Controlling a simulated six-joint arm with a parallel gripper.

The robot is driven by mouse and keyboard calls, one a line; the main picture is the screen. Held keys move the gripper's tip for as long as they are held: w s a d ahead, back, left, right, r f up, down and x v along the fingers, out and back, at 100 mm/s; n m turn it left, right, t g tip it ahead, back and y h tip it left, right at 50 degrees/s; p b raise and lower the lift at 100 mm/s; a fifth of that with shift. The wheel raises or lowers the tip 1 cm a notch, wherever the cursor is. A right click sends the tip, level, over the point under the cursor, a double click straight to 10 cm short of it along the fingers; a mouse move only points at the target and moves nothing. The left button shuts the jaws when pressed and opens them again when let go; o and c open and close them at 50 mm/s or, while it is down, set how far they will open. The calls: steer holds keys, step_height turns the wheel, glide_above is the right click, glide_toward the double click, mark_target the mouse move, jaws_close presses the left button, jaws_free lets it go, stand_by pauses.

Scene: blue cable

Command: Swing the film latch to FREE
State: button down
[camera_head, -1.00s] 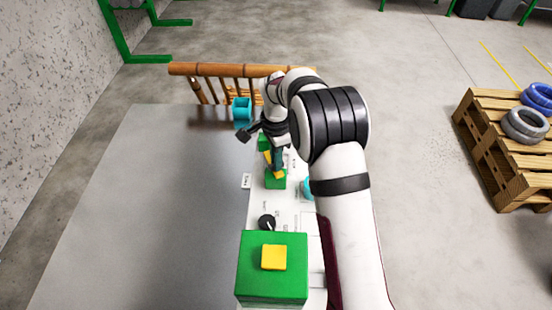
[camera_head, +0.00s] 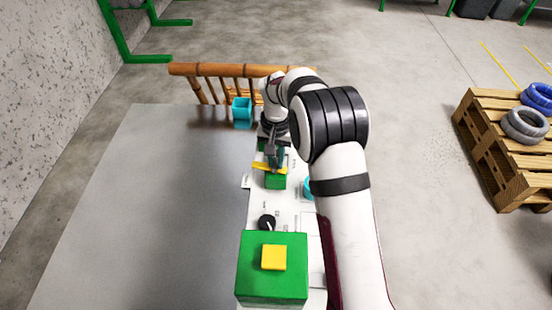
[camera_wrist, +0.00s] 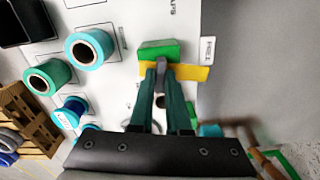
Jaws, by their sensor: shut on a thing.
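The film latch shows in the wrist view as a yellow bar (camera_wrist: 192,72) on a green block (camera_wrist: 158,50). One end of the bar points towards a small white label reading FREE (camera_wrist: 208,50). In the head view the yellow bar (camera_head: 262,168) lies nearly crosswise over its green block (camera_head: 276,181), its left end pointing towards the label (camera_head: 246,181). My gripper (camera_wrist: 161,76) is shut on the latch, its fingertips meeting at a small grey part by the bar. In the head view my gripper (camera_head: 275,158) partly hides the latch.
Cyan and green spools (camera_wrist: 90,47) stand on the white panel beside the latch. A large green block with a yellow top (camera_head: 272,268) and a black knob (camera_head: 267,222) are nearer. A cyan holder (camera_head: 241,112) is behind. The grey table (camera_head: 150,210) is clear on the left.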

steer(key=shift+n, duration=1)
steer(key=c, duration=0.9)
jaws_free()
step_height(320, 180, up, 16)
steer(key=shift+f, duration=0.1)
